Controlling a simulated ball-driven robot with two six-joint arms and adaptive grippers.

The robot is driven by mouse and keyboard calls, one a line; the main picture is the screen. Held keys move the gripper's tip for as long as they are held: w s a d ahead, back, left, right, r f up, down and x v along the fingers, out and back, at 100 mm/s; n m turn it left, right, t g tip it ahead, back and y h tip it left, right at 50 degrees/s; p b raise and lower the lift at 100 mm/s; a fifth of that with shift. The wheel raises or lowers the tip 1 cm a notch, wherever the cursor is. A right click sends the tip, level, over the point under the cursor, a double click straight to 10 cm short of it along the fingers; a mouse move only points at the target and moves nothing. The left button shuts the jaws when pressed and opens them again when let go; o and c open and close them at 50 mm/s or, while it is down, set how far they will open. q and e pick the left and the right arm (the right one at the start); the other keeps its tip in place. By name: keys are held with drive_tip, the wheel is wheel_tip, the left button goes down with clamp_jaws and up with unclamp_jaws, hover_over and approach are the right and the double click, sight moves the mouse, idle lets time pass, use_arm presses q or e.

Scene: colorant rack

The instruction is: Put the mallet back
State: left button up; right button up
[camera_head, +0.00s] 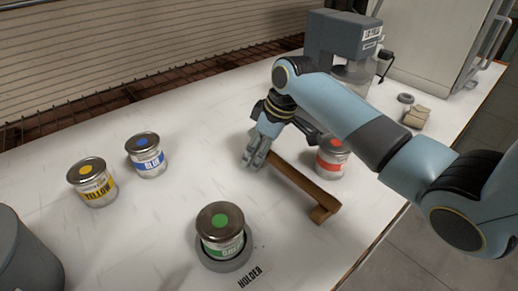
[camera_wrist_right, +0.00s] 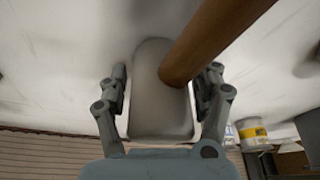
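The mallet shows in the right wrist view, with a pale grey head (camera_wrist_right: 160,105) and a round brown wooden handle (camera_wrist_right: 215,40) running to the upper right. My right gripper (camera_wrist_right: 160,85) has its fingers close against both sides of the head and appears shut on it. In the head view my right gripper (camera_head: 254,160) points down low over the table. A long brown wooden piece (camera_head: 298,183) with a block at its near end runs from beside the gripper. I cannot tell whether it is the handle or a rest. My left gripper is not in view.
Red can (camera_head: 332,162) stands close right of the wooden piece. Green can (camera_head: 221,233) sits in the round holder (camera_head: 226,264). Blue (camera_head: 149,161) and yellow (camera_head: 97,187) cans stand left. A grey machine (camera_head: 338,36) is at the back. The middle-left table (camera_head: 175,205) is clear.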

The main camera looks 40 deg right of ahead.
drive_tip(key=v, duration=1.2)
drive_tip(key=shift+r, duration=0.1)
idle(0.4)
